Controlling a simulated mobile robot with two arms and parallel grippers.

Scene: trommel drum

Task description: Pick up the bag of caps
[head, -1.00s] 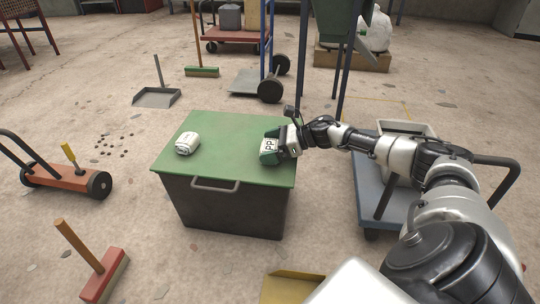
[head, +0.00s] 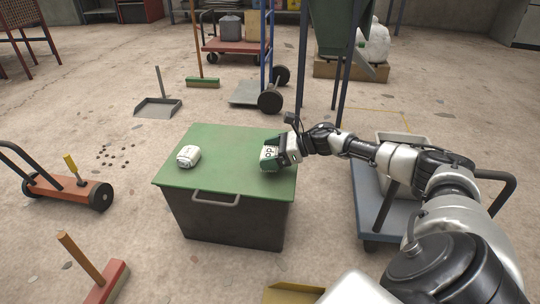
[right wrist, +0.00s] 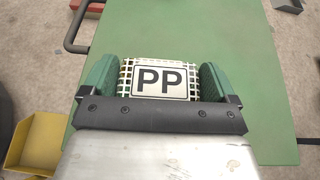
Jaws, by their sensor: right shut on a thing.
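The bag of caps is a white mesh bag with a "PP" label (right wrist: 160,80). In the head view the bag (head: 268,154) is at the right side of the green lid. My right gripper (head: 274,157) is shut on it, with a green finger on each side in the right wrist view. Whether the bag touches the lid or hangs just above it is hard to tell. A second small white bag or packet (head: 188,156) lies on the lid's left side, apart from the gripper. My left gripper is not in view.
The green lid (head: 225,145) tops a dark bin (head: 235,220) with a front handle. A blue cart (head: 368,205) with a pale tub stands at the right under my arm. A yellow scoop or tray (head: 290,294) is at the bottom. The lid's middle is clear.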

